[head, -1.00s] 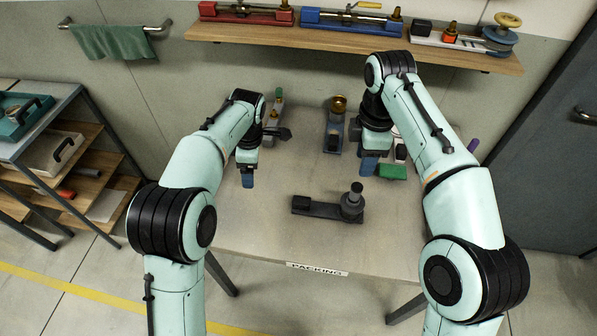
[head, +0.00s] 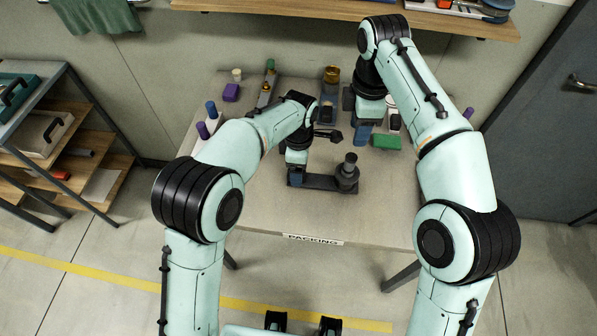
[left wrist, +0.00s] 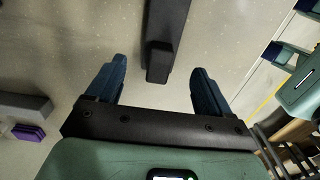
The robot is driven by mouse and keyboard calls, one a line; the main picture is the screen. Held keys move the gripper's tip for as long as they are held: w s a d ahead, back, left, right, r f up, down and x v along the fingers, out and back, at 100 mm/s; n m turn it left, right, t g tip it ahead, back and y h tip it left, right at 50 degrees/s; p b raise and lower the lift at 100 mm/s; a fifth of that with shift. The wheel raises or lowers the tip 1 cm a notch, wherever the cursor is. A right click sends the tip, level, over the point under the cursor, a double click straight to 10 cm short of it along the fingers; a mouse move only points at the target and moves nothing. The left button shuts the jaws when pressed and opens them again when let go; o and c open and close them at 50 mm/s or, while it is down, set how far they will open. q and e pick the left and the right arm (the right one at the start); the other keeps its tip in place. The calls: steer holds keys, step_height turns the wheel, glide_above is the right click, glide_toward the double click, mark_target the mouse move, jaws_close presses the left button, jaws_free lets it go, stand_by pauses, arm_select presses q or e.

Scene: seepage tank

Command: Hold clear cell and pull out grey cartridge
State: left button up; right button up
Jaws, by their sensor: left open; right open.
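A dark fixture (head: 320,182) lies near the middle of the table. At its right end stands a smoky grey round cell (head: 346,178) with a grey cartridge top (head: 351,158) sticking up. I cannot tell clear wall from cartridge there. My left gripper (head: 296,178) is above the fixture's left end and partly hides it.
A green block (head: 386,142) lies beside the right gripper. An amber-topped blue fixture (head: 331,80) stands at the back. Purple blocks (head: 231,92) and a blue cylinder (head: 211,109) are at the left. The table front (head: 315,220) is clear.

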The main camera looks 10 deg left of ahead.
mark_target(324, 175)
arm_select(q)
steer(key=shift+f, duration=2.4)
steer(key=c, duration=1.4)
arm_select(e)
steer(key=o, duration=0.3)
steer(key=shift+o, duration=0.2)
steer(key=m, duration=0.2)
steer(key=f+m, duration=0.1)
steer(key=shift+a+f+m, duration=0.1)
steer(key=shift+m, duration=0.3)
step_height(324, 175, down, 12)
steer(key=shift+r, duration=0.1)
